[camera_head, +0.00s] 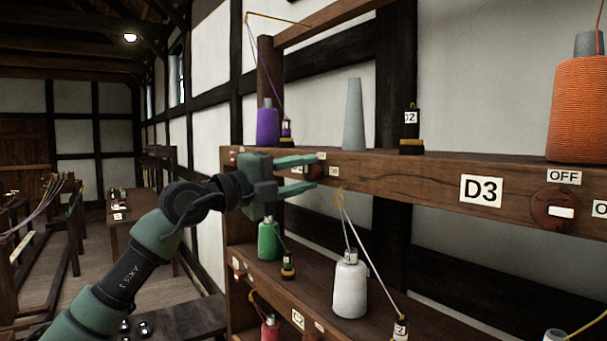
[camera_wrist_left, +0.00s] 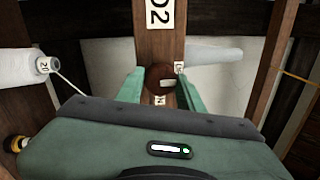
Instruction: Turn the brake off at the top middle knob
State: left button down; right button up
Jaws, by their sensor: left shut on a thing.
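The top middle knob (camera_wrist_left: 153,77) is a round reddish-brown disc with a pale bar on it. It sits on the top rail (camera_head: 400,178) of the wooden rack, beside a "D2" label (camera_wrist_left: 160,12). My left gripper (camera_head: 316,170) reaches it from the left, its two green fingers on either side of it. In the left wrist view the fingers (camera_wrist_left: 160,88) are shut on the knob. Small labels (camera_wrist_left: 180,67) sit close to it, too small to read surely. I cannot tell which way its bar points. The head view mostly hides the knob behind the fingers.
A grey cone (camera_head: 354,118) stands on the rail just above the gripper. A purple spool (camera_head: 267,124) stands to the left. The D3 knob (camera_head: 548,208) and an orange spool (camera_head: 578,108) are at right. A white spool (camera_head: 350,288) with threads stands on the shelf below.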

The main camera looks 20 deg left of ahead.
pick_arm(q)
jog(key=shift+a+r+n, duration=0.1)
jog(key=shift+n, duration=0.2)
jog(key=c, duration=0.9)
grip_release()
jog(key=shift+s+a+f, duration=0.1)
jog(key=shift+s+f, duration=0.05)
jog(key=shift+f, duration=0.05)
jog(key=b+v, duration=0.3)
jog(key=v, duration=0.4)
jog(key=shift+s+a+b, duration=0.1)
jog(key=shift+s+b, duration=0.05)
jog(key=shift+b, duration=0.25)
